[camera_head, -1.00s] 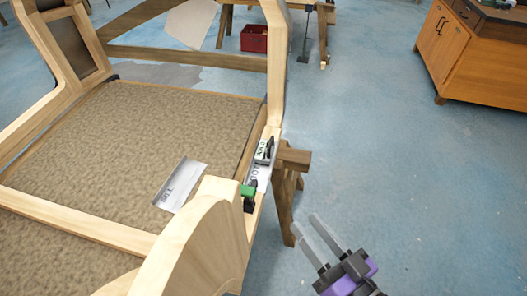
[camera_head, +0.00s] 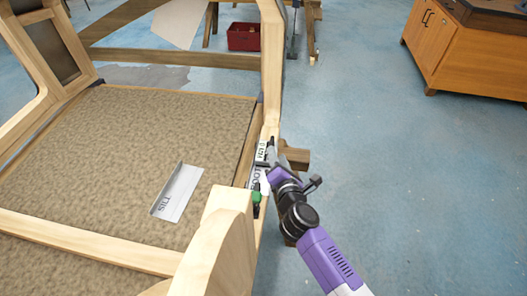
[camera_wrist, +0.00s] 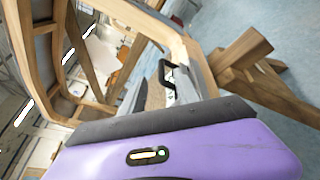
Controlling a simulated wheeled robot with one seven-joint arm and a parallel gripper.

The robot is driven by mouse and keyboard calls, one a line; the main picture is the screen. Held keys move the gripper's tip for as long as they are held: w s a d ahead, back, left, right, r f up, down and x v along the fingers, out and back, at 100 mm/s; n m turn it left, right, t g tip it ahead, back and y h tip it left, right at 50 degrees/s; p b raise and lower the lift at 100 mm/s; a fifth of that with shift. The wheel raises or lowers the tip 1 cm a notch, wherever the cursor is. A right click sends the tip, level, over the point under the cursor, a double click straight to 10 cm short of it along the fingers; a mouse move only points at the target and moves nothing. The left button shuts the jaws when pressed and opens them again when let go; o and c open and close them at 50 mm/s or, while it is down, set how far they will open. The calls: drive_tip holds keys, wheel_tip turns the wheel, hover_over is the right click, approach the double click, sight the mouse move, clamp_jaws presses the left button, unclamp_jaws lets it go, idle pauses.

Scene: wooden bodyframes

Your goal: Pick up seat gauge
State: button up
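No label in view clearly reads "seat", so I cannot tell which piece is the seat gauge. A grey metal angle piece marked SILL (camera_head: 177,193) lies on the brown panel. A pale plate with partly hidden lettering (camera_head: 257,178) sits on the wooden rail by a green-handled clamp (camera_head: 256,196). A small white-labelled piece (camera_head: 262,151) with dark parts is just beyond it. My gripper (camera_head: 284,162) is at the right side of these rail pieces. Its fingertips are small and partly hidden, and I cannot tell whether they touch anything. The wrist view shows a black handle-like part (camera_wrist: 167,74) ahead.
The wooden bodyframe (camera_head: 270,80) rises beyond the rail. A trestle end (camera_head: 296,158) sticks out beside my gripper. A wooden cabinet (camera_head: 470,55) stands at the back right, and a red crate (camera_head: 243,36) is at the back. The blue floor (camera_head: 420,190) at right is clear.

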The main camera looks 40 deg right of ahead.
sight(272, 143)
drive_tip(key=w+d, duration=0.1)
drive_tip(key=w, duration=0.1)
drive_tip(key=w+d+f+m, duration=0.1)
drive_tip(key=w, duration=0.1)
drive_tip(key=w+d+f+m, duration=0.1)
drive_tip(key=w+d, duration=0.1)
drive_tip(key=shift+w, duration=0.2)
drive_tip(key=shift+c, duration=0.2)
clamp_jaws()
drive_tip(key=shift+r, duration=0.1)
idle(1.3)
